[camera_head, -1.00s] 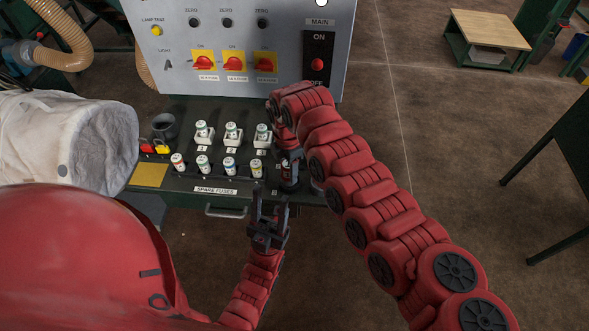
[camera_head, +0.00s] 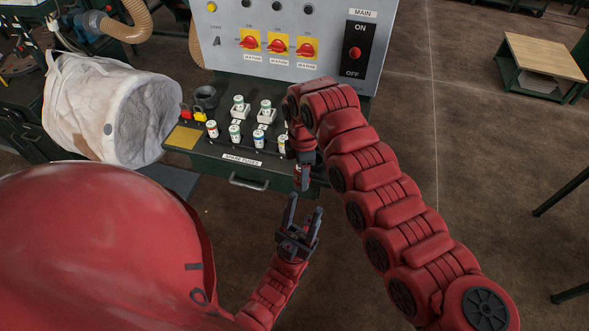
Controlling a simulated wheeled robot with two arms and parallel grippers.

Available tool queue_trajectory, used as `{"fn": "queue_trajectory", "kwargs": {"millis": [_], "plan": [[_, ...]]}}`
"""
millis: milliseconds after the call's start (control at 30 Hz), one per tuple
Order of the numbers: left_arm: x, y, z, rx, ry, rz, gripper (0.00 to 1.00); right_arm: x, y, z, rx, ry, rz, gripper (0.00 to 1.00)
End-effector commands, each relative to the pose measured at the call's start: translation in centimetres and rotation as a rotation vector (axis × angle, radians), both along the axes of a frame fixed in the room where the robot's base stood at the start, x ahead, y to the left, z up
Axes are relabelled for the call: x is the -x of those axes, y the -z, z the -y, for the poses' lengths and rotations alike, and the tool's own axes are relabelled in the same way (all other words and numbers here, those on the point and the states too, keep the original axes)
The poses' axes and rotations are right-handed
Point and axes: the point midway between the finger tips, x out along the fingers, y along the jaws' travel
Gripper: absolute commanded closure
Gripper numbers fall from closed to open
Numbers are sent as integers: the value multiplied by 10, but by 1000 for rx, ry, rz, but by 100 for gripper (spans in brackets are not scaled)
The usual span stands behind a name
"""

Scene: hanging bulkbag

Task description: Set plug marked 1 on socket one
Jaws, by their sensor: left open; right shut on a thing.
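My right gripper (camera_head: 302,180) points down at the front edge of the dark green shelf (camera_head: 205,153), right of the spare fuses. It is shut on a small reddish piece, mostly hidden by the fingers; its marking cannot be read. My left gripper (camera_head: 304,209) is open and empty, fingers up, just below the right gripper. Small white plugs with coloured labels stand in a front row, including one with a red label (camera_head: 212,129) and one with a yellow label (camera_head: 283,144). Behind them, plugs sit in white sockets (camera_head: 238,109) (camera_head: 265,114). No number is legible; my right arm hides a third socket.
The grey panel (camera_head: 225,40) with red switches (camera_head: 278,46) rises behind the shelf. A black cup (camera_head: 206,98) and a white bag (camera_head: 145,115) stand at left. A drawer handle (camera_head: 249,184) juts from the shelf front. Open floor lies to the right.

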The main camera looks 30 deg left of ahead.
Motion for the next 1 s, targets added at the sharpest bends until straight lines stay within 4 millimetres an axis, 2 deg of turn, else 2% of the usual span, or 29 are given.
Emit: {"fn": "queue_trajectory", "kwargs": {"millis": [100,200,400,500,1000], "plan": [[0,3,0,0,0,0,50,-43,-7,30,-1,202,3,100],[0,5,0,0,0,0,50,-73,-14,57,0,373,0,100],[0,7,0,0,0,0,50,-115,-28,105,1,650,0,100],[0,8,0,0,0,0,50,-128,-33,125,4,759,-5,100],[0,9,0,0,0,0,50,-150,-44,166,1,970,-1,100]]}}
